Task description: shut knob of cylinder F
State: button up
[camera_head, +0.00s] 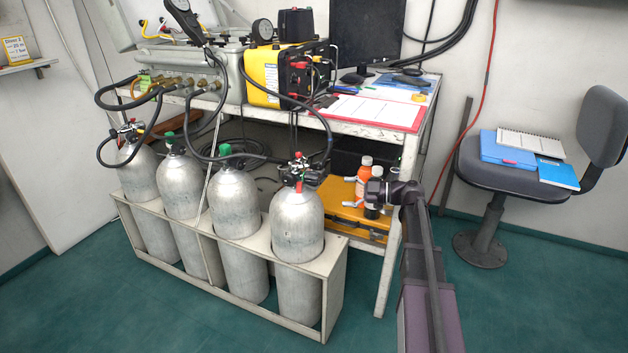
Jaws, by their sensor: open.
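Several grey metal cylinders stand upright in a row in a low cream rack (218,288). The rightmost cylinder (297,226) carries a dark valve (298,174) with red parts and a black hose. The leftmost cylinder (138,172) has a similar valve (130,131) with a hose. The second cylinder (180,185) and third cylinder (234,203) have green tops. I cannot read any letter, so I cannot tell which is cylinder F. My gripper (374,193) is small and dark, at the end of my arm, right of the rightmost cylinder and apart from it. Its fingers are hard to make out.
A white bench (345,123) behind the cylinders holds a grey hose panel (205,70) and a yellow box (262,76). Black hoses loop down to the cylinders. Bottles (363,175) stand under the bench. A chair (510,172) is at right. The green floor in front is clear.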

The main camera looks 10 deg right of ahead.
aim_at(315, 178)
jog(key=shift+w+d+r+n+t+y, duration=0.25)
jog(key=shift+w+d+r+n, duration=0.1)
jog(key=shift+d+r, duration=0.25)
jog(key=shift+w+d+r+n+t+y, duration=0.25)
jog(key=shift+d+r+n, duration=0.1)
jog(key=shift+d, duration=0.3)
jog(key=shift+a, duration=0.15)
jog(key=shift+x, duration=5.95)
jog(key=c, duration=1.1)
